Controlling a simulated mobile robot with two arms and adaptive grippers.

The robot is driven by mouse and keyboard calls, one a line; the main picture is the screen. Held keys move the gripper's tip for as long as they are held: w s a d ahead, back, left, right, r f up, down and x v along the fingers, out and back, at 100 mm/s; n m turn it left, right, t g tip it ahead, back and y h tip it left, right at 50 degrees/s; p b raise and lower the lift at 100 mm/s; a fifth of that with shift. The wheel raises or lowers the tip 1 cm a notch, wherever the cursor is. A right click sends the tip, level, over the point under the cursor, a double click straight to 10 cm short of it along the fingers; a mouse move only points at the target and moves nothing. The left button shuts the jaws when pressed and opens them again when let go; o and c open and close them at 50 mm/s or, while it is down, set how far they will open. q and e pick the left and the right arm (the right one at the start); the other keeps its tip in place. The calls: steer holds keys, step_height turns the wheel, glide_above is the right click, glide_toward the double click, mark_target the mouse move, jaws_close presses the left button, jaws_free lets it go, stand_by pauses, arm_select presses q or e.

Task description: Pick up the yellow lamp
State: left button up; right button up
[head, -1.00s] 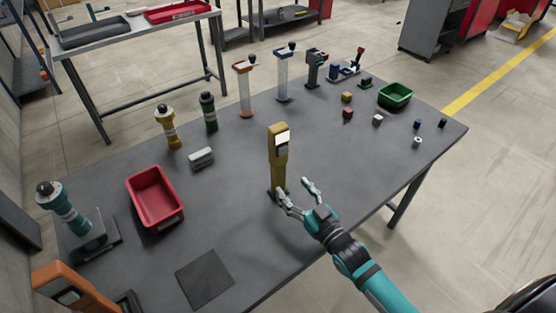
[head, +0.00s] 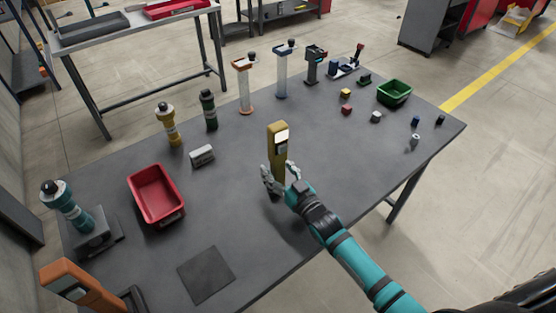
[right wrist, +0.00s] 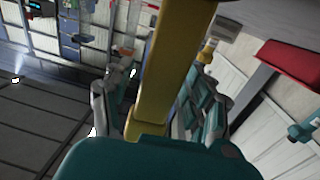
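The yellow lamp (head: 277,150) stands upright near the middle of the grey table, with a white lit panel near its top. In the right wrist view its yellow post (right wrist: 163,85) rises between the fingers. My right gripper (head: 280,178) is at the lamp's lower part, one finger on each side. It looks open, with a gap showing between the post and the left finger in the wrist view. The lamp's foot is partly hidden by the gripper. My left gripper is not in view.
A red bin (head: 156,194) and a grey block (head: 202,155) lie to the left. A yellow-and-black cylinder (head: 167,125) and a dark green one (head: 208,110) stand behind. A green bin (head: 394,93) and several small parts are at the right. A dark square mat (head: 206,274) lies in front.

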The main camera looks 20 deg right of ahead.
mark_target(281, 166)
jaws_close()
steer(key=shift+r, duration=0.1)
steer(key=shift+r, duration=0.5)
step_height(281, 166, up, 2)
steer(key=shift+r, duration=0.1)
steer(key=s+r+b, duration=0.1)
steer(key=s+b, duration=0.1)
steer(key=s, duration=1.4)
steer(key=shift+r+b, duration=0.3)
